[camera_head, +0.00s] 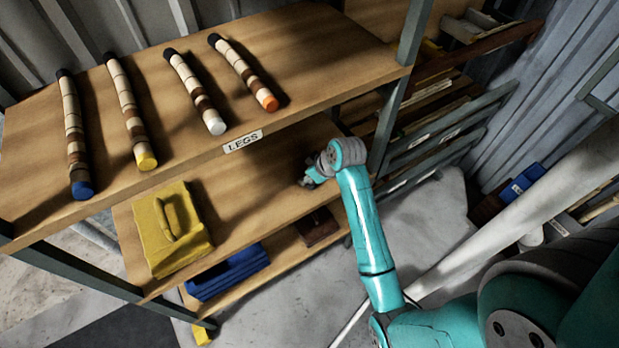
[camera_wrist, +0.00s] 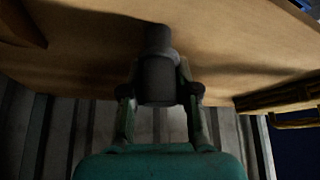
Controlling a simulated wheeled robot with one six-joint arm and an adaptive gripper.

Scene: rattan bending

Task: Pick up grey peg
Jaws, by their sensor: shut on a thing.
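In the wrist view my gripper (camera_wrist: 159,92) is shut on the grey peg (camera_wrist: 158,75). The peg is a dark grey cylinder with a narrower end pointing away from me. Its fingers stand on both sides of the peg. Wooden shelf surface shows behind it; I cannot tell whether the peg touches the wood. In the head view my gripper (camera_head: 310,179) is over the right part of the middle shelf (camera_head: 240,200), below the top board. The peg cannot be told apart from the gripper there.
The top shelf (camera_head: 310,50) holds several striped legs with blue, yellow, white and orange ends, above a "LEGS" label (camera_head: 243,141). A yellow case (camera_head: 165,245) stands left on the middle shelf. A blue case (camera_head: 228,272) lies below. A metal post (camera_head: 390,115) is right of my gripper.

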